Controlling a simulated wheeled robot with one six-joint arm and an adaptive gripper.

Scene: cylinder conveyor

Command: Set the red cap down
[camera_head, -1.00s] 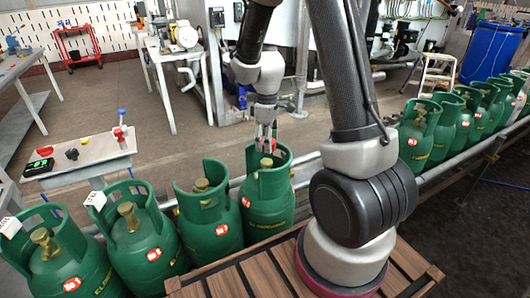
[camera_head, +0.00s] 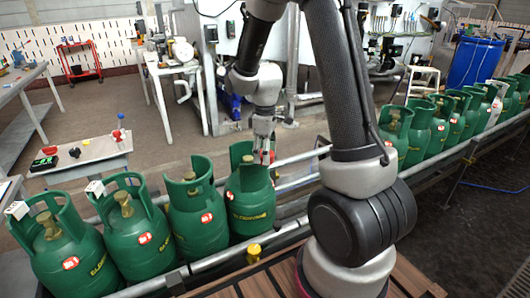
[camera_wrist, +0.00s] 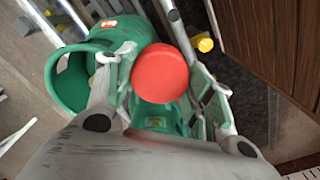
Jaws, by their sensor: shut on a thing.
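The red cap (camera_wrist: 160,73) sits between the two fingers of my gripper (camera_wrist: 160,92) in the wrist view. My gripper is shut on it, and it hides part of what lies below. In the head view my gripper (camera_head: 264,150) points down at the right side of the collar of the rightmost green cylinder (camera_head: 250,213) in the near row. A little red of the cap shows between the fingertips there. In the wrist view a green cylinder (camera_wrist: 125,32) lies behind the cap and left finger. Whether the cap touches the collar I cannot tell.
Several green cylinders (camera_head: 142,242) stand to the left on the conveyor; another row (camera_head: 438,130) stands at right. A yellow knob (camera_head: 254,250) is on the conveyor's near rail. A small table (camera_head: 100,158) at left holds a display and a red-and-blue tool. A blue barrel (camera_head: 475,62) stands far right.

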